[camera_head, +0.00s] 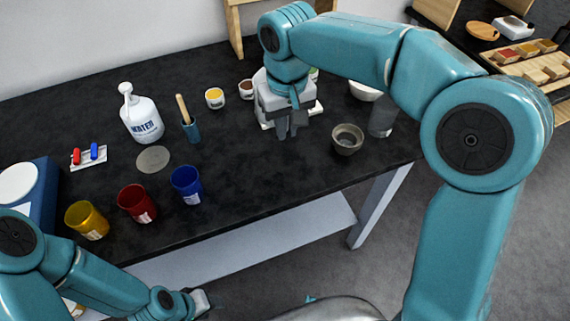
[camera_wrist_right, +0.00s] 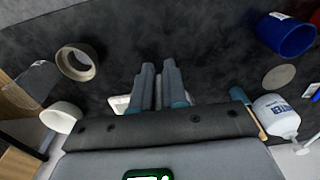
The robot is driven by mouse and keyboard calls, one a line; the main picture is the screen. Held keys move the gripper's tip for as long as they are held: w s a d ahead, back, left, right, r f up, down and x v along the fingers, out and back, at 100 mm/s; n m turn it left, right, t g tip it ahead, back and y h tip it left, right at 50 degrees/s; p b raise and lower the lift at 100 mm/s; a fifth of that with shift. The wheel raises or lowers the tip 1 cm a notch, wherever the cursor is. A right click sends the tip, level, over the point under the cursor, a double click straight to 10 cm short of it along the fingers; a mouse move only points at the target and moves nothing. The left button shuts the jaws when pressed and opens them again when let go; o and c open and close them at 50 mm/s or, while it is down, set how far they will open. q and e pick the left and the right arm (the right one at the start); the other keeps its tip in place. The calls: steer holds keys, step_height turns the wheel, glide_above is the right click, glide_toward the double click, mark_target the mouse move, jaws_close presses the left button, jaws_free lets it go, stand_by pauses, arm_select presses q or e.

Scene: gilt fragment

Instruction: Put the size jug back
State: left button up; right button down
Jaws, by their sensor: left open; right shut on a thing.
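My right gripper (camera_head: 287,130) is low over the black table, with its fingers pointing down. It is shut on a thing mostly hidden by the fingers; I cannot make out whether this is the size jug. In the right wrist view the two fingers (camera_wrist_right: 158,75) stand close together. A white thing (camera_wrist_right: 118,103) shows beside and behind them; it also shows at the gripper's foot in the head view (camera_head: 318,107). A round grey disc (camera_head: 153,159) lies bare on the table. My left gripper (camera_head: 203,301) is open, low at the picture's bottom, off the table.
Yellow (camera_head: 87,221), red (camera_head: 137,204) and blue (camera_head: 187,186) cups line the front. A grey bowl (camera_head: 347,140) and a clear cylinder (camera_head: 382,120) stand right. The front middle is clear.

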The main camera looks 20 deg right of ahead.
mark_target(286, 174)
step_height(286, 174, down, 14)
steer(key=shift+r, duration=0.2)
steer(key=shift+w+f, duration=0.1)
steer(key=shift+f, duration=0.15)
steer(key=shift+b, duration=0.3)
steer(key=shift+f, duration=0.1)
steer(key=c, duration=1.2)
jaws_free()
steer(key=shift+o, duration=0.2)
steer(key=r, duration=1.2)
steer(key=shift+s+r+p, duration=0.2)
steer(key=shift+s+p, duration=0.1)
steer(key=shift+p, duration=0.05)
